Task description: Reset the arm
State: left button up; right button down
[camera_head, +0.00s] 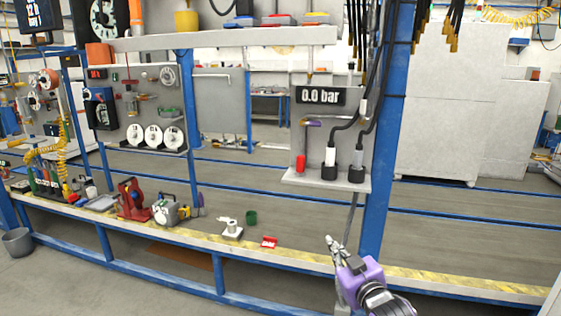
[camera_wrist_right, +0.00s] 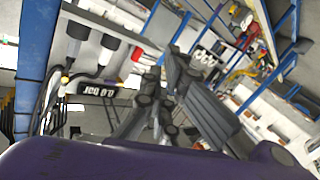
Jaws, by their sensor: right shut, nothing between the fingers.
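My right gripper (camera_head: 333,243) shows at the lower middle-right in the head view, on the end of my purple wrist. It points up and slightly left, in front of the workbench (camera_head: 440,281). Its fingers are together and hold nothing. In the right wrist view the grey gripper (camera_wrist_right: 172,62) fills the middle, above the purple wrist housing. My left gripper is in neither view.
A blue post (camera_head: 380,150) stands behind and right of my right gripper. A shelf (camera_head: 325,181) with two cabled connectors is above it, under a "0.0 bar" display (camera_head: 321,96). A red item (camera_head: 269,242), green cup (camera_head: 251,217) and several tools lie leftward along the bench.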

jog(key=s+d+f+m+g+h, duration=0.2)
jog(key=s+f+m+g, duration=0.1)
jog(key=s+f, duration=1.4)
jog(key=s+d+f+m+g+h, duration=0.1)
jog(key=s+d+f+m+g, duration=0.1)
jog(key=s+f, duration=1.5)
jog(key=s+m+g, duration=0.1)
jog(key=s+g, duration=0.1)
jog(key=s, duration=0.4)
jog(key=shift+s+f+h, duration=0.25)
jog(key=shift+f+h, duration=0.05)
jog(key=shift+h, duration=0.1)
jog(key=shift+d, duration=0.1)
